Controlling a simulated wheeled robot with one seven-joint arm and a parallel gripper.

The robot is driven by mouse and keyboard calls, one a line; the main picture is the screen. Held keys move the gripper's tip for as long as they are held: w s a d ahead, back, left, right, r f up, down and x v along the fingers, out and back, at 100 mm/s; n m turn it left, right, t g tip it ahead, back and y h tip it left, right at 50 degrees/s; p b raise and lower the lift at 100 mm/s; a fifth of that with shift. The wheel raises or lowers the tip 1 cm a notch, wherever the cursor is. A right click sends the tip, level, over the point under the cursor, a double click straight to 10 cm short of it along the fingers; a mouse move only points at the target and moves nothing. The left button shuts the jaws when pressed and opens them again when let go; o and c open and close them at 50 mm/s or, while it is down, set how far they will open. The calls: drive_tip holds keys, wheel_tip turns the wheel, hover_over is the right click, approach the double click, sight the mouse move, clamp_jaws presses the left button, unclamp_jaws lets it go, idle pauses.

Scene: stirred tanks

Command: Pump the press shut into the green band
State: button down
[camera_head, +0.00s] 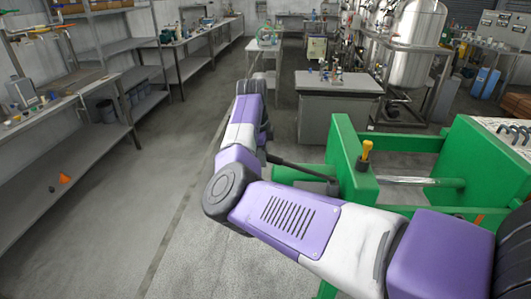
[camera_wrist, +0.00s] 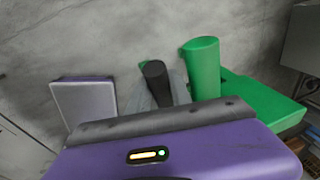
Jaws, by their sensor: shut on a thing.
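The green press frame (camera_head: 357,187) stands at the right in the head view, with a bright metal rod (camera_head: 415,181) running between its green plates. A small yellow-topped fitting (camera_head: 366,152) stands on the near plate. A black pump lever (camera_head: 300,168) reaches left from the press and ends behind my arm. In the wrist view the lever's dark end (camera_wrist: 155,78) shows at my gripper (camera_wrist: 128,97), which is shut on it. A green cylinder (camera_wrist: 203,68) and a green block (camera_wrist: 262,103) of the press are just right of it. No green band is readable.
A grey cabinet bench (camera_head: 340,108) stands beyond the press, with steel tanks (camera_head: 415,38) behind it. Long benches (camera_head: 70,105) line the left wall.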

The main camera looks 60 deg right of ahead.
wheel_tip(320, 180, down, 9)
drive_tip(key=w+g+h+b, duration=0.1)
drive_tip(key=g+b, duration=0.2)
drive_tip(key=shift+w+a+g, duration=0.2)
drive_tip(key=shift+a+g, duration=0.1)
drive_tip(key=shift+a, duration=0.05)
drive_tip(key=shift+f, duration=0.1)
drive_tip(key=c, duration=1.2)
unclamp_jaws()
drive_tip(key=shift+o, duration=0.2)
drive_tip(key=b+v, duration=0.1)
drive_tip(key=v, duration=0.7)
drive_tip(key=shift+a, duration=0.15)
drive_tip(key=shift+f, duration=0.1)
